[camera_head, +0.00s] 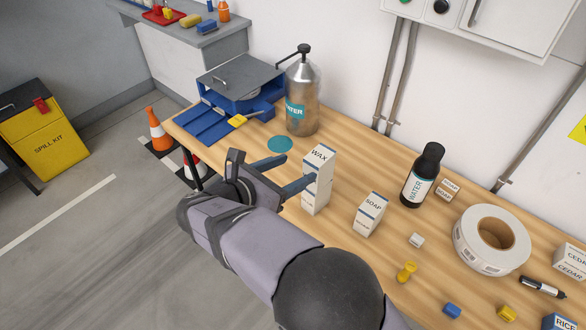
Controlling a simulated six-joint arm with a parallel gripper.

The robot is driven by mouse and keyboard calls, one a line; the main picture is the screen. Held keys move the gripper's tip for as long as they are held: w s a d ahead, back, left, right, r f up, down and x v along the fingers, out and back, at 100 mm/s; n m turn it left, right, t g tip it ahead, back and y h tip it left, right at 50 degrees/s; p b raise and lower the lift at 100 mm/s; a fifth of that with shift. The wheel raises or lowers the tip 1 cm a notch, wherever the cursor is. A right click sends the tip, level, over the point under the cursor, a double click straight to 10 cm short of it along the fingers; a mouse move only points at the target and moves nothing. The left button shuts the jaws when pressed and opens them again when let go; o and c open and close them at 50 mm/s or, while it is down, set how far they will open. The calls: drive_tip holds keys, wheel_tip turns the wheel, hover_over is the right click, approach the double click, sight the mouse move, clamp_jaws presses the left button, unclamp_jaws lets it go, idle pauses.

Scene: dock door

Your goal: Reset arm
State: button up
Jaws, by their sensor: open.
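My gripper (283,175) is open over the front left part of the wooden table (330,240). Its two dark fingers point right. The tip of the nearer finger overlaps the white wax box (319,161) in the picture; I cannot tell whether it touches. My arm comes up from the bottom of the view and hides part of the table's front edge.
A steel water dispenser (302,100) and blue bin (236,84) stand behind the gripper. A soap box (370,215), black water bottle (422,177) and tape roll (491,240) stand to the right. A teal disc (280,144) lies near the gripper. Small blocks lie at the front right.

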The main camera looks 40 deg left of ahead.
drive_tip(key=w+d+f+m+g+h+p, duration=0.1)
drive_tip(key=w+d+m+g+h, duration=0.2)
drive_tip(key=d, duration=0.7)
drive_tip(key=w+d+m+g+p, duration=0.1)
drive_tip(key=w+d+m+g, duration=0.15)
drive_tip(key=d+m, duration=0.5)
drive_tip(key=w+d+f+m+g+h+p, duration=0.1)
drive_tip(key=w+d+m+g+h, duration=0.2)
drive_tip(key=d, duration=0.8)
drive_tip(key=s+d+f+m+g+y+p, duration=0.1)
drive_tip(key=s+d+m+g+y+p, duration=0.15)
drive_tip(key=s+d+m, duration=0.65)
drive_tip(key=s+d+f+m+g+y+p, duration=0.1)
drive_tip(key=s+d+m+g+y, duration=0.25)
drive_tip(key=d+m, duration=0.95)
wheel_tip(320, 180, down, 48)
drive_tip(key=a+b, duration=0.1)
drive_tip(key=b, duration=4.7)
drive_tip(key=shift+s+a+f+t+b, duration=0.15)
drive_tip(key=shift+s+a+t+b, duration=0.15)
drive_tip(key=shift+s+t+b, duration=0.15)
drive_tip(key=shift+m, duration=0.25)
